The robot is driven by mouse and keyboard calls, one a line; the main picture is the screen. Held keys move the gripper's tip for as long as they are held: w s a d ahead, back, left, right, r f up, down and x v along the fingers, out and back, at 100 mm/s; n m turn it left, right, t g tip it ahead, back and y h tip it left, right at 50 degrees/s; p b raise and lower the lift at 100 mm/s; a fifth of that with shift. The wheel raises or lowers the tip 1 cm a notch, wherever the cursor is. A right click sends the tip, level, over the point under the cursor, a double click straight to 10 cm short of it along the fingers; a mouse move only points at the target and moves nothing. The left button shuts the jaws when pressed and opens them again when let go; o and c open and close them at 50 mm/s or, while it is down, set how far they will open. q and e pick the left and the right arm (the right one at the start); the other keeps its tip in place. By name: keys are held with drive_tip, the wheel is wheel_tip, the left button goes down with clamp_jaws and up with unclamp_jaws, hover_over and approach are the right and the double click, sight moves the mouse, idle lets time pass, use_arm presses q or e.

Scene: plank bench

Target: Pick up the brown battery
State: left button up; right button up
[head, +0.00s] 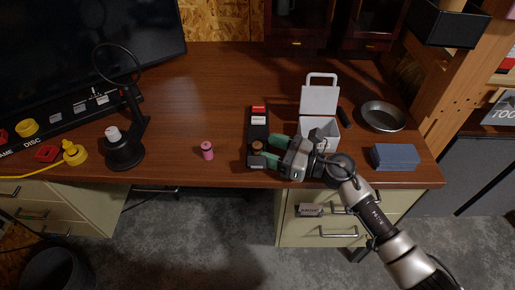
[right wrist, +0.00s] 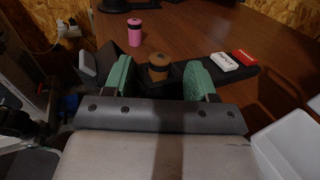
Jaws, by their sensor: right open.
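The brown battery (head: 257,147) stands upright at the near end of a black holder (head: 258,132) on the wooden desk. In the right wrist view the brown battery (right wrist: 158,68) shows between the two green fingers, with a gap on each side. My right gripper (head: 268,152) is open, its fingertips reaching in from the right around the battery. In the right wrist view the right gripper (right wrist: 160,80) holds nothing. The battery's lower part is partly hidden. My left gripper is not in view.
Red (head: 259,109) and white (head: 258,120) labelled blocks sit on the holder. A pink battery (head: 207,150) stands to the left. A white open box (head: 320,100), a blue box (head: 395,156) and a metal bowl (head: 383,116) are at right. The desk's middle back is clear.

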sight(261, 145)
drive_tip(key=shift+x, duration=1.55)
drive_tip(key=shift+f, duration=0.1)
drive_tip(key=shift+c, duration=0.4)
clamp_jaws()
